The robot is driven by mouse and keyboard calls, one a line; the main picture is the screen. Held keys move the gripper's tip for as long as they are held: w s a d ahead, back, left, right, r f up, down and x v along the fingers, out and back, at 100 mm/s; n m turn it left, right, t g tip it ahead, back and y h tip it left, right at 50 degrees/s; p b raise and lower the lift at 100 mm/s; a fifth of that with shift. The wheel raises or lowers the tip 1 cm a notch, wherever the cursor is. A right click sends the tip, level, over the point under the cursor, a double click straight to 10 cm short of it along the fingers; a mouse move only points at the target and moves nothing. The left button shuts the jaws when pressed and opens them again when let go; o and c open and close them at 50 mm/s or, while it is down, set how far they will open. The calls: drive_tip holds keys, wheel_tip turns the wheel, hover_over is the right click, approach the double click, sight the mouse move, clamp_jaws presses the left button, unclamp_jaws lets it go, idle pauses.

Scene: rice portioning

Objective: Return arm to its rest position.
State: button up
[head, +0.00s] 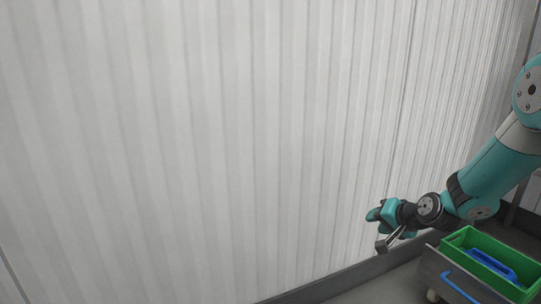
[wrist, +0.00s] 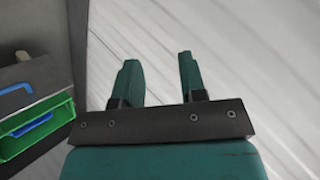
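My arm reaches in from the right side of the head view and bends down to the left. My gripper (wrist: 158,58) is at its end; in the wrist view its two teal fingers stand apart with nothing between them. The gripper also shows small in the head view (head: 384,242), beside the pale ribbed wall and left of the green bin. Its fingers are hard to make out there.
A green bin (head: 464,236) with a blue object (head: 493,265) inside sits in a grey cart (head: 434,267) with a blue handle (head: 459,287), at lower right. The ribbed wall (head: 200,140) fills most of the view. A dark skirting (head: 335,281) runs along its foot.

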drive_tip(key=s+a+r+n+g+y, duration=0.2)
drive_tip(key=s+a+r+n+g, duration=0.15)
drive_tip(key=s+a+r, duration=0.55)
drive_tip(key=s+a+r+n+g+p, duration=0.1)
drive_tip(key=s+a+r+n+g, duration=0.2)
drive_tip(key=s, duration=0.6)
drive_tip(key=s+a+r+n+g+h+p, duration=0.1)
drive_tip(key=s+a+r+n, duration=0.2)
drive_tip(key=s, duration=0.6)
drive_tip(key=s+a+r+n+g, duration=0.2)
drive_tip(key=s+n, duration=0.3)
drive_tip(key=s, duration=0.5)
wheel_tip(320, 180, up, 38)
drive_tip(key=p, duration=3.8)
drive_tip(key=shift+w+r+m, duration=0.15)
drive_tip(key=shift+w+m, duration=0.2)
